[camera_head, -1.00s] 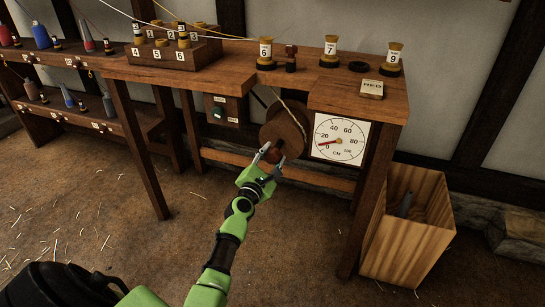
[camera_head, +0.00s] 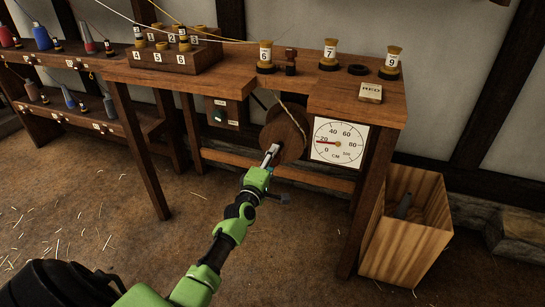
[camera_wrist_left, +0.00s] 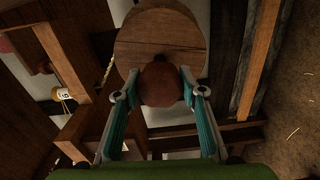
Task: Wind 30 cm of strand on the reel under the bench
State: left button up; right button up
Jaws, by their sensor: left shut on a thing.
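The wooden reel (camera_head: 288,132) hangs under the bench edge, with a pale strand (camera_head: 290,104) running down onto it. In the left wrist view the reel's round face (camera_wrist_left: 160,35) shows, with a round brown knob (camera_wrist_left: 160,85) in front. My left gripper (camera_head: 270,156) is at the lower left of the reel, shut on the knob, one finger on each side. The knob is mostly hidden by the gripper in the head view. The CM dial (camera_head: 339,154) is right of the reel; its red needle points left, near 20. My right gripper is not in view.
A switch box (camera_head: 226,112) with a green button hangs left of the reel. A wooden bin (camera_head: 405,230) stands at the right. The floor in front is clear except for straw.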

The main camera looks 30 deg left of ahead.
pick_arm(q)
jog(key=shift+m+p, duration=0.35)
jog(key=shift+m, duration=1.15)
jog(key=m+p, duration=0.2)
jog(key=m, duration=0.3)
jog(key=shift+p, duration=0.4)
jog(key=m+p, duration=0.2)
jog(key=m, duration=0.4)
jog(key=shift+m, duration=0.4)
jog(key=m, duration=0.3)
jog(key=shift+f+p, duration=0.15)
jog(key=shift+p, duration=0.2)
jog(key=shift+m, duration=2.2)
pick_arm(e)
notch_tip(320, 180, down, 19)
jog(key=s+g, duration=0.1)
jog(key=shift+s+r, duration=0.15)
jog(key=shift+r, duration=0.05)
